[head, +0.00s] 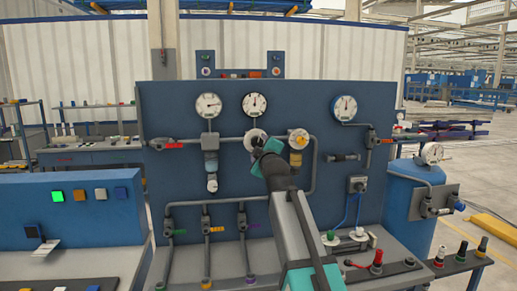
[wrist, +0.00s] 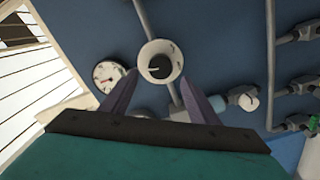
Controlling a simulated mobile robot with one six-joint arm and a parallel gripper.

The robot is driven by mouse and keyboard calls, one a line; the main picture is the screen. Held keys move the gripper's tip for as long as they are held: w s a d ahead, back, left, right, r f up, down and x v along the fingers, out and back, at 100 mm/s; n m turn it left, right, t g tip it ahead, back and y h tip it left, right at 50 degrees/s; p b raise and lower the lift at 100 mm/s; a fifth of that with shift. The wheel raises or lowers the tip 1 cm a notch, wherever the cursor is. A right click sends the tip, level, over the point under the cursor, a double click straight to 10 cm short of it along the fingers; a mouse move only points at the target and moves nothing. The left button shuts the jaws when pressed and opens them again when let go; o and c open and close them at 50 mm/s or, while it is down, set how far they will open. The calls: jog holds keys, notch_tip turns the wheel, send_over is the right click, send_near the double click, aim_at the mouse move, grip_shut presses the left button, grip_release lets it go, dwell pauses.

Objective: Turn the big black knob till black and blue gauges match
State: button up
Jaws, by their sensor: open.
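A white round dial with a dark knob (wrist: 158,67) at its centre is on the blue panel, between and beyond my fingertips in the wrist view. The white dial (head: 255,136) is partly hidden by my gripper in the head view. My gripper (wrist: 159,78) is open, its two fingers apart on either side of the dial; I cannot tell whether they touch it. Three white gauges, left (head: 208,105), middle (head: 255,105) and right (head: 345,108), sit above; I cannot tell which are black or blue.
Grey pipes cross the blue panel (head: 300,95) around the dial. A yellow-topped fitting (head: 298,140) is close on the right, and a valve with a blue body (head: 211,160) is on the left. A blue tank (head: 412,205) stands at the right.

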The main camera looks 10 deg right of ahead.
jog(key=s+b, duration=0.1)
jog(key=s, duration=0.6)
jog(key=shift+s, duration=0.3)
jog(key=shift+f, duration=0.1)
dwell(0.3)
